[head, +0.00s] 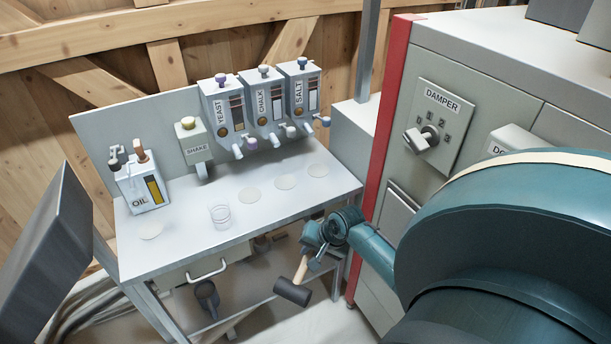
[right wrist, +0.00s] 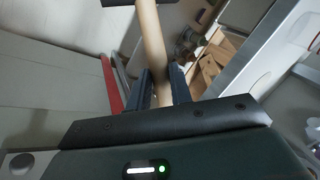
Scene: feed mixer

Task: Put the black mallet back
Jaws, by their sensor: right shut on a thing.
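The black mallet (head: 292,292) has a black head and a pale wooden handle. In the head view it hangs in front of the bench's right part, head down, below the level of the bench top. My right gripper (head: 312,247) is shut on the wooden handle. In the right wrist view the handle (right wrist: 151,50) runs up between the two dark fingers (right wrist: 160,88), and part of the black head shows at the top edge. My left gripper is not in view. The mallet's storage place cannot be made out.
The white bench (head: 190,245) carries an oil can (head: 140,188), a clear cup (head: 220,215) and several dispensers. A drawer (head: 207,270) is under it. The grey cabinet (head: 480,70) with a red edge and damper switch stands close on the right. Wooden pieces (right wrist: 212,68) lie beneath the bench.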

